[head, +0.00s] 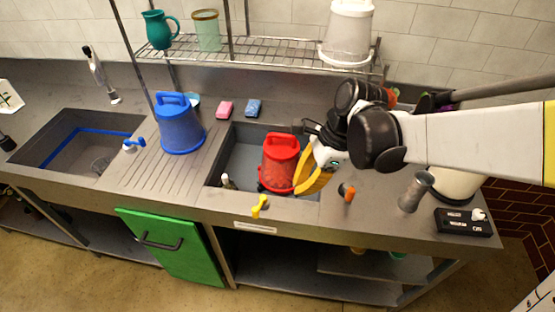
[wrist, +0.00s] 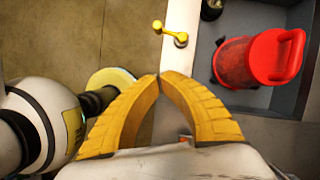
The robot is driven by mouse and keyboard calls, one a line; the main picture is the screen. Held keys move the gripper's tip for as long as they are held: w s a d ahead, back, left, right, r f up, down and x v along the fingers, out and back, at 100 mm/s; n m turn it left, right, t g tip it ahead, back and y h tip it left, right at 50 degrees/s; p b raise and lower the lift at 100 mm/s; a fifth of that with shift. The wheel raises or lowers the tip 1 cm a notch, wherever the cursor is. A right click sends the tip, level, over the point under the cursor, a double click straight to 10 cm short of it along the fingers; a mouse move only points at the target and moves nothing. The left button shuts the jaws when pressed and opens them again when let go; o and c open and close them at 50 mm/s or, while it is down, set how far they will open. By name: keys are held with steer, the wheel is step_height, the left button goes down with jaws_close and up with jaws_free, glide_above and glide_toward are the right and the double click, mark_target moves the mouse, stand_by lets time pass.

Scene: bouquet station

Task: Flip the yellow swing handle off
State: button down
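The yellow swing handle (head: 260,206) sits on the front edge of the counter, just in front of the sink that holds a red bucket. In the wrist view the yellow handle (wrist: 171,33) shows as a short bar with a ball end at the left and a round pivot at the right. My gripper (head: 300,190) has yellow fingers and hangs over the front right of that sink, to the right of the handle and apart from it. In the wrist view the fingertips (wrist: 159,77) meet, with nothing between them, and the handle lies beyond them.
The red bucket (head: 280,163) stands in the right sink (head: 236,160), close to my fingers. An orange handle (head: 347,192) is on the counter to the right. A blue bucket (head: 179,125) stands on the drainboard. A green door (head: 166,245) hangs below the counter.

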mark_target(260, 204)
steer(key=shift+a+f, duration=0.15)
steer(key=b+x, duration=0.4)
steer(key=x, duration=0.5)
steer(key=shift+f, duration=0.15)
steer(key=shift+s+a+f+b, duration=0.1)
steer(key=shift+s+a+b, duration=0.1)
steer(key=shift+a, duration=0.45)
steer(key=shift+s+a+f+b, duration=0.1)
steer(key=shift+a+b, duration=0.15)
steer(key=shift+a, duration=0.45)
steer(key=shift+s+a+f+b, duration=0.1)
steer(key=shift+s+a+b, duration=0.1)
steer(key=shift+a, duration=0.45)
